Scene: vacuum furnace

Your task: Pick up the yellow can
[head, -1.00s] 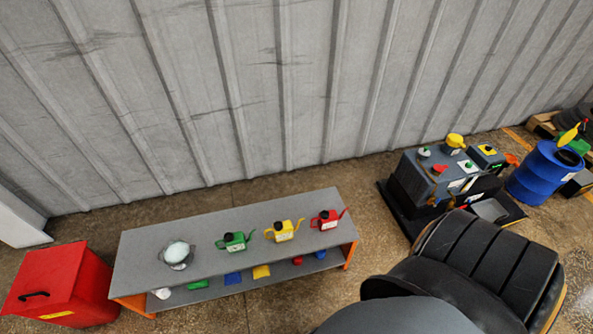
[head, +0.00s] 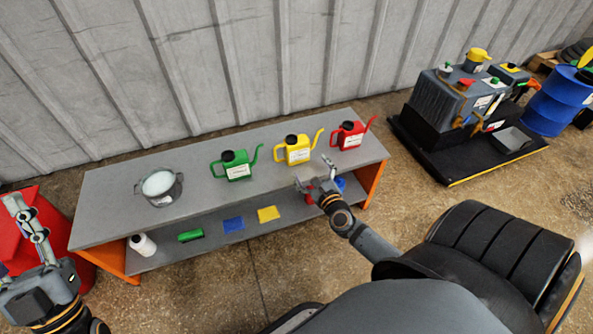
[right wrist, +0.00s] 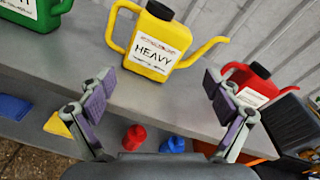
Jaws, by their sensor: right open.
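The yellow can (head: 297,150) stands upright on the grey bench top between a green can and a red can. It has a black cap, a side handle, a spout and a white label. In the right wrist view the yellow can (right wrist: 160,48) reads "HEAVY" and lies ahead between my fingertips. My right gripper (head: 314,172) is open and empty at the bench's front edge, just in front of the yellow can and apart from it. My left gripper (head: 30,225) is at the far left, away from the cans; its opening is unclear.
The green can (head: 236,166) and red can (head: 350,135) flank the yellow one closely. A pot (head: 158,187) stands on the bench's left. Coloured items, including a yellow piece (head: 268,214), lie on the lower shelf. A ribbed wall is behind; a machine (head: 452,95) stands right.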

